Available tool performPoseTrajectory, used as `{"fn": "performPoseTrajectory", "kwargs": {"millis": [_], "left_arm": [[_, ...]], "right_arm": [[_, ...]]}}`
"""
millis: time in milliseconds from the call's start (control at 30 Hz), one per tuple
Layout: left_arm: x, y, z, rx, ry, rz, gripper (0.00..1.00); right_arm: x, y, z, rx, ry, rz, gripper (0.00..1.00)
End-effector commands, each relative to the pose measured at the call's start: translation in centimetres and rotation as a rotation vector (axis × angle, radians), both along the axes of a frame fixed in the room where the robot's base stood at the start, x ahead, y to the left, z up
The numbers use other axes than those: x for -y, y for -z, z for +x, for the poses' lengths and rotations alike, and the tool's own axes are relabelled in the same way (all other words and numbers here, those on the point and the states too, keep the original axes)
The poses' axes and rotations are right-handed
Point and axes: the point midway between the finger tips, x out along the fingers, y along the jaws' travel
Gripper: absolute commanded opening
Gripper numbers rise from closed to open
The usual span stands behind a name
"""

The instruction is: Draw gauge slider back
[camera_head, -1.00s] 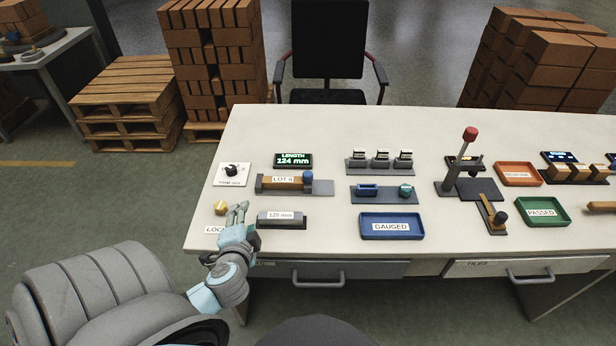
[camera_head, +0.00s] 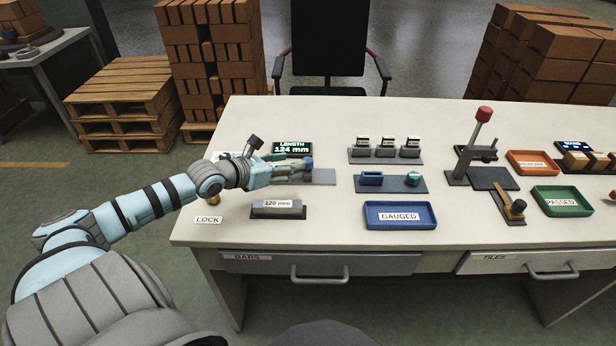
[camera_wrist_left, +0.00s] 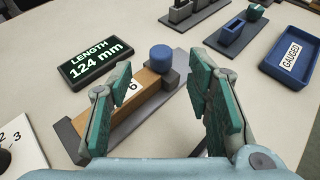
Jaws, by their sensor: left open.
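The length gauge has a grey base plate (camera_head: 322,177) with a blue slider knob (camera_head: 308,163) on a grey block. In the left wrist view the blue knob (camera_wrist_left: 161,58) stands at the end of a tan bar (camera_wrist_left: 128,103) bearing a label with a 6. The gauge display (camera_head: 291,148) reads LENGTH 124 mm. My left gripper (camera_head: 300,166) is over the gauge, and covers most of the bar in the head view. In the left wrist view the left gripper (camera_wrist_left: 160,72) is open, with the knob between its finger lines beyond the tips; contact cannot be told.
A 120 mm block (camera_head: 279,209) and the LOCK label (camera_head: 208,219) lie in front of the gauge. A blue GAUGED tray (camera_head: 400,228) and a dark fixture (camera_head: 391,184) are to the right. A dial plate (camera_wrist_left: 15,148) shows at the left wrist view's edge.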

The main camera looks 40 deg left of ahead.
Motion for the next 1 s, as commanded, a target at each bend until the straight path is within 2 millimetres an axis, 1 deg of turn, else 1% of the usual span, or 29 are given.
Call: {"fn": "performPoseTrajectory", "kwargs": {"millis": [33,100,233,333,433,667,700,767,900,967,1000], "left_arm": [[0.2,1.6,1.3,0.012,-0.005,-0.009,0.46],[0.4,2.0,2.9,0.012,-0.003,-0.011,0.46],[0.8,2.5,5.3,0.007,0.0,-0.012,0.46],[0.9,2.8,6.5,0.006,-0.001,-0.008,0.46],[1.1,2.9,7.1,0.004,0.002,-0.007,0.46],[1.1,2.9,7.2,0.001,0.003,-0.005,0.46],[1.1,2.9,7.2,0.002,0.003,-0.005,0.43],[1.1,2.9,7.2,0.002,0.003,-0.005,0.33],[1.1,2.9,7.2,0.002,0.002,-0.006,0.11],[1.1,2.9,7.2,0.002,0.002,-0.006,0.01],[1.1,2.9,7.2,0.002,0.003,-0.005,0.0]], "right_arm": [[0.0,2.7,0.0,0.0,-0.001,0.0,0.0],[-0.1,3.9,0.0,0.0,-0.002,0.0,0.0],[0.3,4.7,0.2,0.002,-0.011,-0.006,0.0],[1.2,4.9,0.4,0.007,-0.018,-0.02,0.0],[1.9,4.9,0.7,0.01,-0.022,-0.03,0.0],[1.7,4.8,0.8,0.012,-0.022,-0.028,0.0],[1.7,4.8,0.8,0.013,-0.022,-0.027,0.0],[1.6,4.8,0.8,0.013,-0.022,-0.026,0.0],[1.5,4.8,0.8,0.013,-0.022,-0.024,0.0],[1.5,4.8,0.8,0.013,-0.022,-0.024,0.0],[1.5,4.8,0.8,0.013,-0.022,-0.024,0.0]]}}
